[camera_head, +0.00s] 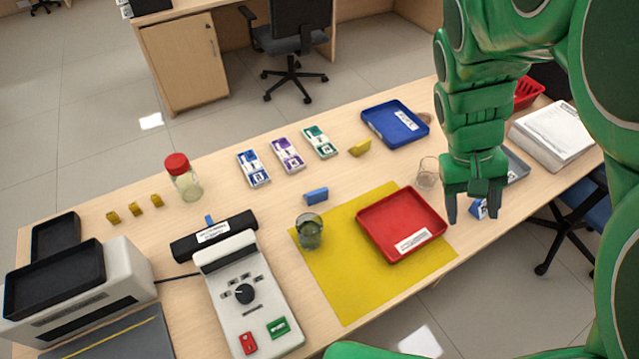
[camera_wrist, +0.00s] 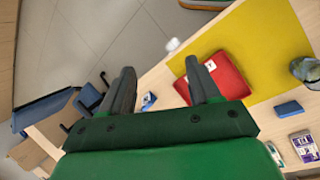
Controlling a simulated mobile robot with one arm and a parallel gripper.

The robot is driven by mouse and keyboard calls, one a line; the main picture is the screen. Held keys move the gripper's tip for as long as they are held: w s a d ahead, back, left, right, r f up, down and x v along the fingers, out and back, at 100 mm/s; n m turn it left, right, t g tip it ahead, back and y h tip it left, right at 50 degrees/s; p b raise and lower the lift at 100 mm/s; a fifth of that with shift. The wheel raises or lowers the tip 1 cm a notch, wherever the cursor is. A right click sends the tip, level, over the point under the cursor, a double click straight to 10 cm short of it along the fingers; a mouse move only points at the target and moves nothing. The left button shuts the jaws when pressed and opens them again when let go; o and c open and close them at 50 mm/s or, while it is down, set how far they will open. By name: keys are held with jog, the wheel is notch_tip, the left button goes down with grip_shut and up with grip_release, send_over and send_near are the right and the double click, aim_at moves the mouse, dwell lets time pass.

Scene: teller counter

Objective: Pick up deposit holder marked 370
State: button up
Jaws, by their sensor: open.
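Three flat holders with white labels lie in a row at the back: a blue one (camera_head: 253,168), a purple one (camera_head: 288,155) and a green one (camera_head: 320,141). A small blue piece with a white label (camera_head: 480,208) sits partly hidden behind my gripper (camera_head: 473,217); it also shows in the wrist view (camera_wrist: 149,101). I cannot read 370 on any of these. My gripper (camera_wrist: 159,68) is open and empty, pointing down above the counter's right part, near that small blue piece. In the wrist view the purple holder (camera_wrist: 304,148) shows at the lower right.
A red tray (camera_head: 374,231) lies on a yellow mat (camera_head: 345,292), left of my gripper. Two glasses (camera_head: 309,231) (camera_head: 428,172), a blue block (camera_head: 316,195), a yellow block (camera_head: 360,148) and a blue tray (camera_head: 373,114) stand nearby. A paper stack (camera_head: 552,137) is at right.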

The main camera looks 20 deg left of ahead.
jog(key=w+a+f+n+h, duration=0.3)
jog(key=w+a+n, duration=0.15)
jog(key=w, duration=0.45)
jog(key=n+t+h, duration=0.4)
jog(key=n+t, duration=0.3)
jog(key=n, duration=0.4)
send_over(309, 194)
jog(key=d, duration=0.5)
notch_tip(309, 194, down, 13)
jog(key=s+a+f+n+t, duration=0.1)
jog(key=a+f, duration=0.1)
jog(key=a, duration=0.1)
jog(key=s+a+f+n+t, duration=0.1)
jog(key=a+f+n, duration=0.1)
jog(key=a+f, duration=0.1)
jog(key=s+a+f+n+t+y, duration=0.1)
jog(key=s+a+f, duration=0.1)
jog(key=a+f, duration=0.1)
jog(key=shift+s+a+f+n, duration=0.15)
jog(key=shift+a+n, duration=0.1)
jog(key=shift+a, duration=0.45)
jog(key=shift+x, duration=3.9)
jog(key=shift+a, duration=0.15)
jog(key=shift+c, duration=0.3)
jog(key=c, duration=1.1)
